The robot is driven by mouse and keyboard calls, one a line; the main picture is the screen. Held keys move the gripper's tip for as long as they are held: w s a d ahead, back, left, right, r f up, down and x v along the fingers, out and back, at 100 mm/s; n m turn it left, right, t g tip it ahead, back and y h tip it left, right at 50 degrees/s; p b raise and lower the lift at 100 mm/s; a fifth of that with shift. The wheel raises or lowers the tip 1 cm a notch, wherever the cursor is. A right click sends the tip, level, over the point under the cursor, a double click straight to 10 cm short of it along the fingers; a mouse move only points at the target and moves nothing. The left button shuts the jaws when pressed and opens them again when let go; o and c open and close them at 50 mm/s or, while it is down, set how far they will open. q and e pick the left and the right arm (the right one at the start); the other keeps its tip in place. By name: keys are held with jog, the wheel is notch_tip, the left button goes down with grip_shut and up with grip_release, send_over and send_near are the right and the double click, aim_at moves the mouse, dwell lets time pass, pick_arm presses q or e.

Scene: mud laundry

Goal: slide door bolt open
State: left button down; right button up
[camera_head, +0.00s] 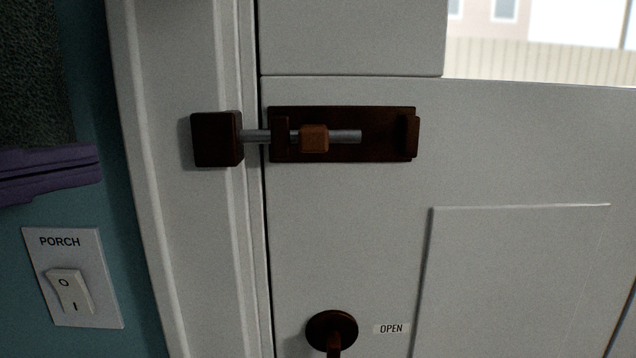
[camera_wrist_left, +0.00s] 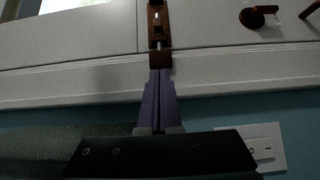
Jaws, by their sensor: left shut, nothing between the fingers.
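The door bolt is mounted across the door's left edge in the head view. Its dark brown plate (camera_head: 385,138) is on the white door, and its metal rod (camera_head: 348,136) spans the gap and meets the brown keeper block (camera_head: 217,139) on the frame. An orange-brown knob (camera_head: 314,139) sits on the rod, just right of the plate's left bracket. My left gripper (camera_head: 97,162), with purple fingers, comes in at the left edge, apart from the bolt. My right gripper is not in view.
A porch switch (camera_head: 72,290) is on the teal wall below my left gripper. A brown door handle (camera_head: 332,330) is below the bolt, beside an OPEN label (camera_head: 391,328). A window is at upper right.

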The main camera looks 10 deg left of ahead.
aim_at(313, 138)
pick_arm(q)
jog(key=shift+w+d, duration=0.1)
jog(key=shift+d, duration=0.05)
jog(key=x, duration=0.3)
jog(key=p+x, duration=0.1)
jog(key=x, duration=0.2)
jog(key=p+x, duration=0.1)
jog(key=x, duration=0.2)
jog(key=shift+w+r, duration=0.2)
jog(key=shift+r, duration=0.05)
jog(key=d, duration=0.1)
jog(key=w+d+p, duration=0.1)
jog(key=d+p, duration=0.1)
jog(key=d, duration=0.1)
jog(key=shift+w+f, duration=0.2)
jog(key=shift+f, duration=0.1)
jog(key=shift+d, duration=0.1)
